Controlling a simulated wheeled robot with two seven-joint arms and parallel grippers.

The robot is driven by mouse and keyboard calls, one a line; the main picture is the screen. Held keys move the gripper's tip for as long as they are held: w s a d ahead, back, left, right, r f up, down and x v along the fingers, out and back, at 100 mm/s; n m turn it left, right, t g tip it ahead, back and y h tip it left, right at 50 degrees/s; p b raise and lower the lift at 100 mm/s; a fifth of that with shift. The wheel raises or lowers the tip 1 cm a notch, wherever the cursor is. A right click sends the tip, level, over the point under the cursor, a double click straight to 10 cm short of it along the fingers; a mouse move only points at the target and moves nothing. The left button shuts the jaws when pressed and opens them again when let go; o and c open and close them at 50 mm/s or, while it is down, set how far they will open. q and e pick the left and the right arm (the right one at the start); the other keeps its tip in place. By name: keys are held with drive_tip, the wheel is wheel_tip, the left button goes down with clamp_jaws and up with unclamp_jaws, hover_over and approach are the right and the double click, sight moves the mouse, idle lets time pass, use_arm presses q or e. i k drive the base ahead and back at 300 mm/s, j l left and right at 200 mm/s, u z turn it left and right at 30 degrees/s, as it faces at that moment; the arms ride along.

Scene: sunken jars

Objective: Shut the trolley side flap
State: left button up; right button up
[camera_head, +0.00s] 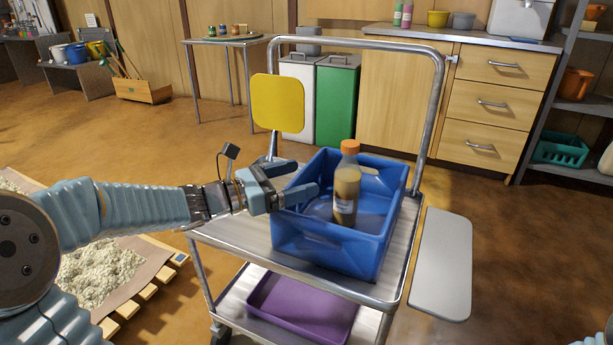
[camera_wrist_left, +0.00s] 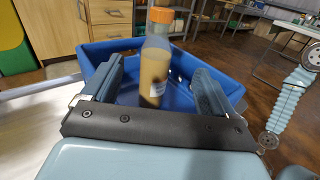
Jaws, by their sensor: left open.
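The trolley (camera_head: 390,292) stands in front of me. Its side flap is a light grey rounded panel (camera_head: 443,265) that sticks out beside the trolley's right edge, with a narrow gap between them in the picture. My left gripper (camera_head: 303,180) is open over the left rim of a blue crate (camera_head: 325,250) on the trolley top, well left of the flap. In the left wrist view, its two fingers (camera_wrist_left: 158,72) stand apart with a bottle (camera_wrist_left: 155,85) between and beyond them; I cannot tell whether they touch it. My right gripper is not in view.
The orange-capped bottle (camera_head: 347,185) stands upright in the crate. The trolley's metal handle (camera_head: 432,110) rises at the back, near a yellow panel (camera_head: 277,103). A purple tray (camera_head: 300,305) lies on the lower shelf. The floor right of the flap is clear.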

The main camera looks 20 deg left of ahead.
sight(442, 285)
drive_tip(key=k+j, duration=0.75)
drive_tip(key=j, duration=0.2)
